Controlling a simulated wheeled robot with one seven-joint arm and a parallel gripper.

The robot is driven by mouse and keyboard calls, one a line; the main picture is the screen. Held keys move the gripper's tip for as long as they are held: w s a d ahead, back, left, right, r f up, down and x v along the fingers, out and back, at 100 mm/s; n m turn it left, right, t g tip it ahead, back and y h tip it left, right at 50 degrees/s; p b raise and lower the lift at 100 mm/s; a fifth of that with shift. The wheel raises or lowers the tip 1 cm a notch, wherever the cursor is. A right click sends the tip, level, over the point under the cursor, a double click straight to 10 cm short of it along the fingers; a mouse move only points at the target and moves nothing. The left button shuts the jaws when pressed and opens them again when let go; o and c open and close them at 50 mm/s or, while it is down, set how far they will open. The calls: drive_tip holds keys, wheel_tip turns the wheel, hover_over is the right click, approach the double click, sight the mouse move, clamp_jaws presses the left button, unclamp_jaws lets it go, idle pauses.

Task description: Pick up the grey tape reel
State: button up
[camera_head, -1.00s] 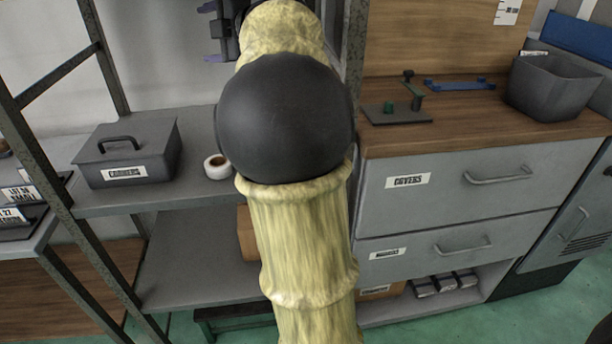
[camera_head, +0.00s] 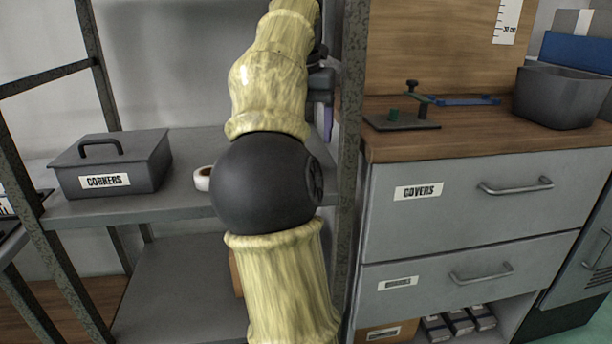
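My gripper (camera_head: 327,122) shows only in part behind my arm, beside the shelf's right post. A dark body and a purple fingertip pointing down are visible. It is apart from the reel, above it and to its right in the picture. My arm hides the rest, so its opening cannot be made out.
A grey lidded box labelled CORNERS (camera_head: 112,165) stands left of the reel. A metal shelf post (camera_head: 349,150) rises right of my gripper. The wooden worktop (camera_head: 460,135) holds a small fixture (camera_head: 402,119) and a grey bin (camera_head: 562,97), above closed drawers (camera_head: 470,195).

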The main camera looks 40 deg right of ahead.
drive_tip(key=shift+w+d+f+b, duration=0.1)
drive_tip(key=shift+d+f+b, duration=0.05)
drive_tip(key=shift+f+b, duration=0.9)
drive_tip(key=shift+f, duration=0.1)
drive_tip(key=f+b, duration=0.2)
drive_tip(key=d+f+b, duration=0.1)
drive_tip(key=f+b, duration=0.1)
drive_tip(key=f, duration=0.1)
drive_tip(key=shift+w+f, duration=0.1)
drive_tip(key=shift+w, duration=0.05)
drive_tip(key=c, duration=1.1)
